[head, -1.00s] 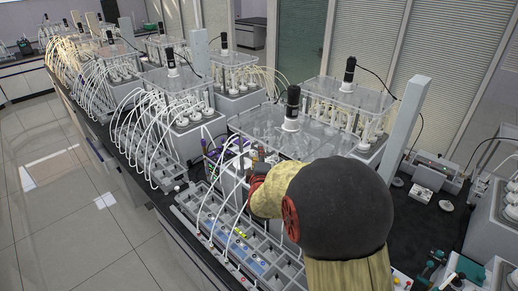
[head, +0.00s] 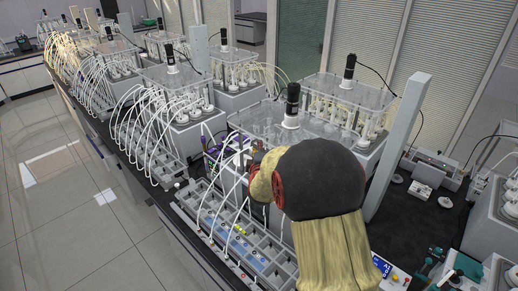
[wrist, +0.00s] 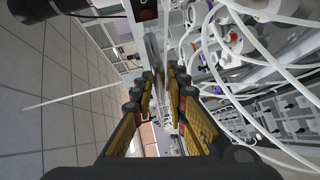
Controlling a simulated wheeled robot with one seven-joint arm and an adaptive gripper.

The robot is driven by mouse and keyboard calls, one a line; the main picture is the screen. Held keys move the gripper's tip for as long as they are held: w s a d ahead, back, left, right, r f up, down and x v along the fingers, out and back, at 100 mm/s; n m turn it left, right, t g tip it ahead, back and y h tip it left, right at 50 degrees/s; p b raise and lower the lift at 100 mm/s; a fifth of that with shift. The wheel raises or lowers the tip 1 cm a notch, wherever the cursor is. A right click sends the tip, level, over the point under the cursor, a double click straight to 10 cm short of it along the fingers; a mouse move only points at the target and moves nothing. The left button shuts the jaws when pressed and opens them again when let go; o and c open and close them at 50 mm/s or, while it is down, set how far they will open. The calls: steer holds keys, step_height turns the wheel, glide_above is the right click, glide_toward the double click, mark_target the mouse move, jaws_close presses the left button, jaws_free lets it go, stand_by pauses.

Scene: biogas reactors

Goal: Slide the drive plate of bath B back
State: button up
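The nearest bath (head: 345,158) is a grey tank on the dark bench, with a clear plate (head: 258,122) and a black motor (head: 292,105) on top. A second bath with a clear plate (head: 335,88) stands behind it. I cannot read a letter marking either as B. My gripper is mostly hidden behind my own arm in the head view, near the front left of the nearest bath. In the wrist view my gripper (wrist: 163,80) shows two dark-tipped fingers with yellow pads, apart, with a gap between them. A grey metal edge (wrist: 155,55) shows just beyond the fingertips; contact cannot be told.
A grey rack (head: 222,228) of cells with white tubes lies left of my arm. White tubes (wrist: 265,75) crowd the right of the wrist view. A grey post (head: 398,145) stands right of the baths. Floor is open at left.

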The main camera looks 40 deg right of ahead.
jaws_close()
stand_by(0.4)
